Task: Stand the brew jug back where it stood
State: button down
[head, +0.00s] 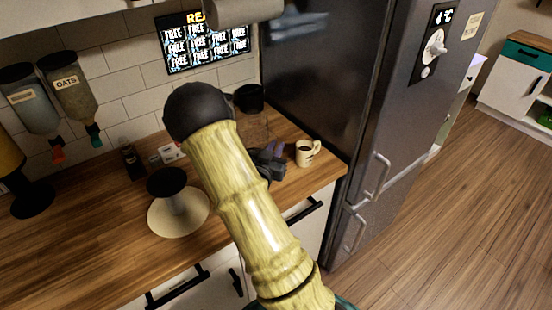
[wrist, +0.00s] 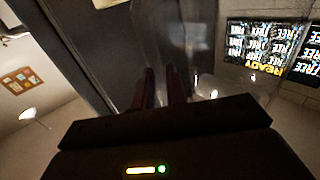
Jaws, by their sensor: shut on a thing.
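The brew jug (head: 255,126), a see-through vessel with a dark top, is at the right end of the counter, near the fridge side. My gripper (head: 277,150) is at the jug's near right side, partly behind my arm, and is shut on it. In the wrist view the fingers (wrist: 161,88) point at a faint, see-through shape that looks like the jug (wrist: 190,45). My arm hides part of the jug's left side, and I cannot tell whether its base touches the counter.
A white mug (head: 306,154) stands close to the right of my gripper, near the counter's front edge. The dark fridge (head: 320,80) bounds the right. Dispensers (head: 70,88) hang at left.

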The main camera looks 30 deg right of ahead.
jog(key=shift+d+f+p, duration=0.1)
jog(key=shift+f+p, duration=0.2)
jog(key=shift+f, duration=1.9)
jog(key=c, duration=1.4)
grip_release()
jog(key=b+v, duration=0.1)
jog(key=v, duration=1.1)
jog(key=shift+b, duration=0.4)
jog(key=shift+w, duration=0.1)
